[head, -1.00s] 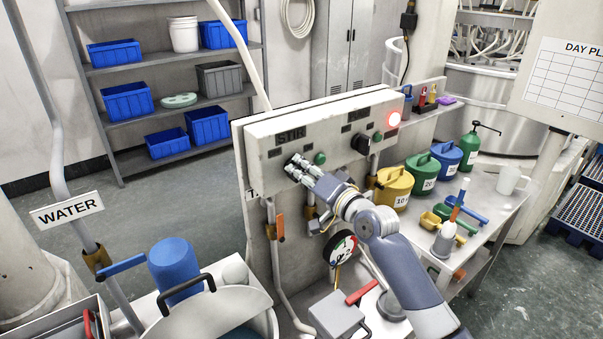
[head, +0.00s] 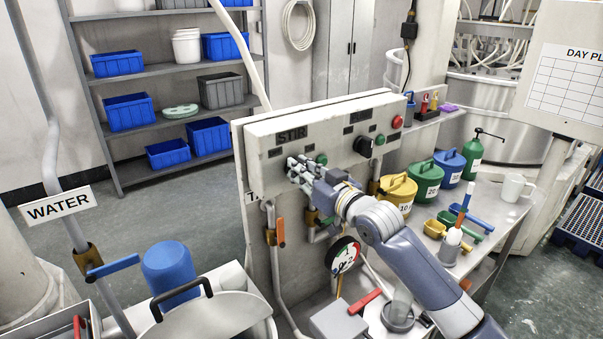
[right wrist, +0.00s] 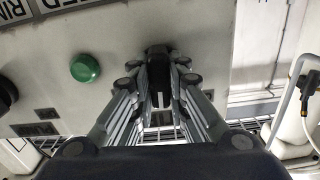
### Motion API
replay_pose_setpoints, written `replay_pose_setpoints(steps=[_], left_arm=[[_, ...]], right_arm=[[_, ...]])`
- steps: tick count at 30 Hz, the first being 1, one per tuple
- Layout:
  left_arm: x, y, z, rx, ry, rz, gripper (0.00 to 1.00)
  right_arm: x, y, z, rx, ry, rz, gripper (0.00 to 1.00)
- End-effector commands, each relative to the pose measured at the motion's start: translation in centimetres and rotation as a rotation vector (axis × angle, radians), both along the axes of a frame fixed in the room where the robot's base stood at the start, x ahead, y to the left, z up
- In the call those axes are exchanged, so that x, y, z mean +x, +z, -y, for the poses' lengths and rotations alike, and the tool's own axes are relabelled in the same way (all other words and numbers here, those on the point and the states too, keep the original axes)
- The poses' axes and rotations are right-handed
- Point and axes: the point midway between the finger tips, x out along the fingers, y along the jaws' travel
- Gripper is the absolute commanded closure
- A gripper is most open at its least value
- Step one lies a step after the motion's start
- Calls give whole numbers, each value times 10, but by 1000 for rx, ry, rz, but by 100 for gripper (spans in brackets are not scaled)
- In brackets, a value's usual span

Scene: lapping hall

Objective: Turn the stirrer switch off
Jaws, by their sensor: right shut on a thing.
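The pale control panel (head: 335,135) stands at the middle of the head view. A STIR label (head: 291,135) is on its left part. My right gripper (head: 296,168) reaches up to the panel just below that label. In the right wrist view its fingers (right wrist: 160,98) are closed around a black switch knob (right wrist: 158,58). A green button (head: 321,160) sits right of the gripper in the head view. My left gripper is not in view.
Yellow (head: 398,192), green and blue cans stand on the bench behind my arm.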

Motion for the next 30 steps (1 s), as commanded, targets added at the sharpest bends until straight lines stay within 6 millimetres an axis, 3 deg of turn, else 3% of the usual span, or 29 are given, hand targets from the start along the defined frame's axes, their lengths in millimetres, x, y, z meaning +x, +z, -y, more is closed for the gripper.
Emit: replay_pose_setpoints(steps=[22, 23, 25, 30], left_arm=[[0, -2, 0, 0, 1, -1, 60], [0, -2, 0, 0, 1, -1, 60], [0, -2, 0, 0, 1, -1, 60], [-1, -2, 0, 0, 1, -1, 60]], right_arm=[[0, -1, 0, -72, 0, 50, 100], [0, -1, 0, -73, 0, 51, 79], [0, -1, 0, -72, 0, 51, 65], [0, 0, 0, -70, 0, 50, 65]])
